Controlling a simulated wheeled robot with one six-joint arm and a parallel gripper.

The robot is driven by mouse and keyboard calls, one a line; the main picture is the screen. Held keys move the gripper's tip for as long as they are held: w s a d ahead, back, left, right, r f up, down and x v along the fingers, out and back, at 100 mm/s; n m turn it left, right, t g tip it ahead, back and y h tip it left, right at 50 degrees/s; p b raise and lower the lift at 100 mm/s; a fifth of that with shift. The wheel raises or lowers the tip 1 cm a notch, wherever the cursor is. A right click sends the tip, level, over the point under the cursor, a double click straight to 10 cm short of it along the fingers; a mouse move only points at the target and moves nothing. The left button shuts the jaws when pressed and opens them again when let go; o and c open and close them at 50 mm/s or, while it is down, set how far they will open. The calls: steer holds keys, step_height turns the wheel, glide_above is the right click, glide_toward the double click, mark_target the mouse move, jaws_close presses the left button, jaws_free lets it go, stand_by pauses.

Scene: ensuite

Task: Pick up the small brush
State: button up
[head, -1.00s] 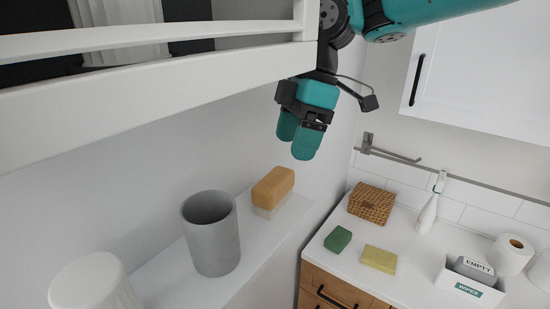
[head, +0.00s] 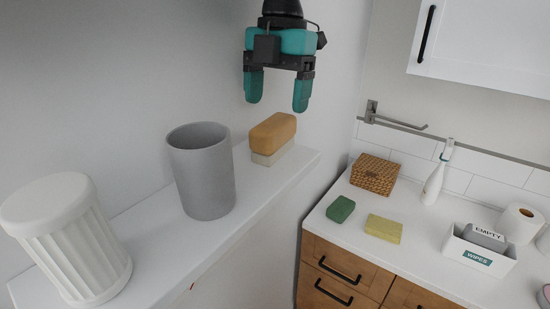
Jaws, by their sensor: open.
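The small brush (head: 272,138) lies on the white shelf, with a tan wooden top over a pale lower part. It is at the shelf's right end, beside the grey cup. My gripper (head: 278,102) is open and empty, pointing down. Its two teal fingers are spread apart, and in the picture they appear just above the brush, with a gap between. How far the gripper is in depth from the brush I cannot tell.
The white shelf (head: 249,209) also holds a grey cup (head: 203,172) and a white fluted jar (head: 70,240). To the right, a counter holds a wicker box (head: 374,174), a green sponge (head: 340,209), a yellow sponge (head: 383,229) and a wipes box (head: 479,251). A wall cabinet (head: 490,45) hangs above.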

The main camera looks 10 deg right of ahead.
mark_target(273, 140)
steer(key=f+b, duration=0.1)
steer(key=f, duration=0.1)
steer(key=f+b, duration=0.2)
steer(key=f, duration=0.1)
steer(key=f+b, duration=0.1)
steer(key=f, duration=0.1)
steer(key=shift+s+a+f+b, duration=0.35)
steer(key=shift+s+f, duration=0.05)
steer(key=c, duration=1)
step_height(273, 140, up, 10)
steer(key=p, duration=0.7)
steer(key=shift+r+p, duration=0.1)
steer(key=shift+p, duration=0.25)
